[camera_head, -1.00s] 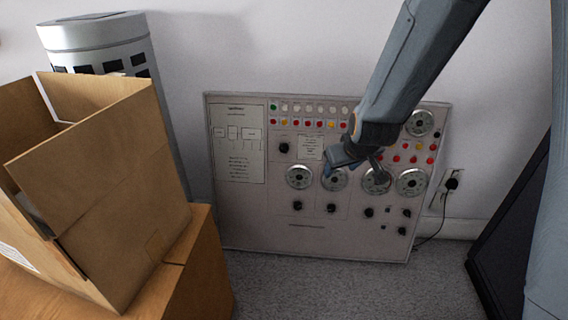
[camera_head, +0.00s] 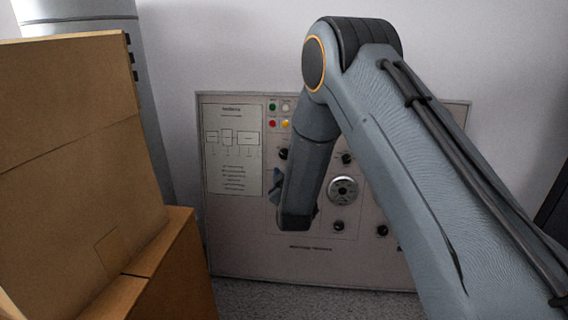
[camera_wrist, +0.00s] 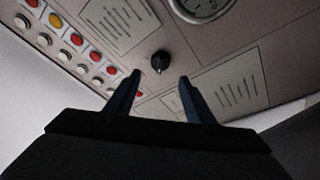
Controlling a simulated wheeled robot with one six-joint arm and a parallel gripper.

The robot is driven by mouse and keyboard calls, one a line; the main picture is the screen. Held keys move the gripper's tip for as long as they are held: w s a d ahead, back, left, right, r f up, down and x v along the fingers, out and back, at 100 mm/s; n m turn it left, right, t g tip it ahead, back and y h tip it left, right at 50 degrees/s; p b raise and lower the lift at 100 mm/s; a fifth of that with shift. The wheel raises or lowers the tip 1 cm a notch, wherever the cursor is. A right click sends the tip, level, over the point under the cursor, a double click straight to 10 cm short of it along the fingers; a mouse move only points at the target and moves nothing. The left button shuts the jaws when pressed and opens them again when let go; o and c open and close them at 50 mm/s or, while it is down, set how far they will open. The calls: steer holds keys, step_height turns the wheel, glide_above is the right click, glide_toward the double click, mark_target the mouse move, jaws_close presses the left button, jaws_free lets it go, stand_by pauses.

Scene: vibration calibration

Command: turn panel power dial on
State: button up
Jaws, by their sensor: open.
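A pale control panel (camera_head: 380,270) leans against the wall. A small black dial (camera_head: 283,154) sits on its upper left part, right of the printed sheet, and shows in the wrist view (camera_wrist: 160,62) with a light mark on its edge. My gripper (camera_wrist: 160,82) is open, its two dark fingers spread to either side of the dial's line in the wrist view. The dial appears just beyond the fingertips, not between them. In the head view my arm hides much of the panel, and only a bit of my gripper (camera_head: 276,186) shows beside the forearm.
In the wrist view, red, yellow and white buttons (camera_wrist: 76,39) lie left of the dial and a round gauge (camera_wrist: 203,8) lies at the top. A large cardboard box (camera_head: 70,150) stands at the left, with a grey cylinder (camera_head: 150,125) behind it.

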mark_target(284, 155)
steer(key=w, duration=0.2)
steer(key=w+b, duration=0.1)
steer(key=w, duration=0.1)
steer(key=w+a, duration=0.1)
steer(key=w, duration=0.1)
steer(key=shift+w+b, duration=0.3)
steer(key=shift+w, duration=0.1)
steer(key=shift+c, duration=0.3)
steer(key=c, duration=1)
